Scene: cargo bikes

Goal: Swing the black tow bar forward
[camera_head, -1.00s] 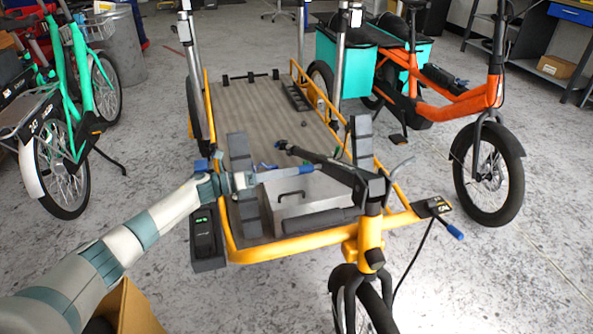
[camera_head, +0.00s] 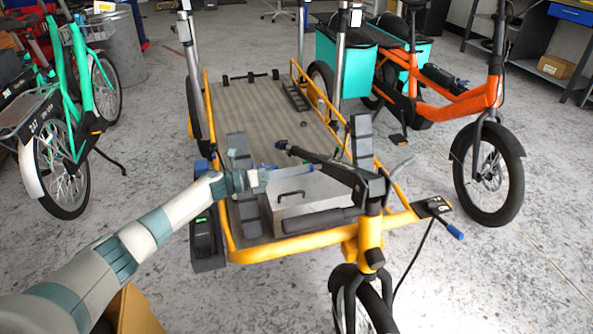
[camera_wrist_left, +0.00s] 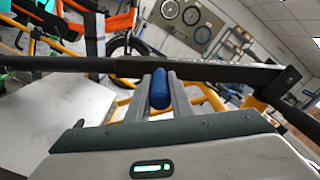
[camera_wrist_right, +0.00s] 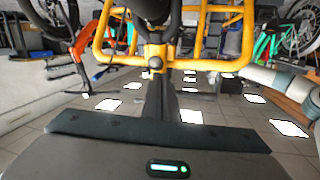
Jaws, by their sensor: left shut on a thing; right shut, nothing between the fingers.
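The black tow bar (camera_head: 330,167) slants across the yellow cargo bike's front, from the steering post (camera_head: 372,228) up and left over a grey box. It also crosses the left wrist view (camera_wrist_left: 75,65), with a joint at its right end. My left gripper (camera_head: 313,169) is beside the bar. In the left wrist view its fingers (camera_wrist_left: 160,90) are shut on a blue grip (camera_wrist_left: 160,88). I cannot tell how this grip joins the bar. My right gripper (camera_wrist_right: 162,98) is shut and empty, facing the yellow frame (camera_wrist_right: 185,62); it is outside the head view.
The grey box (camera_head: 300,195) stands on the cargo deck (camera_head: 255,105). A cable and another blue grip (camera_head: 455,232) hang at the front right. An orange bike (camera_head: 455,105) stands right, a green bike (camera_head: 75,110) left.

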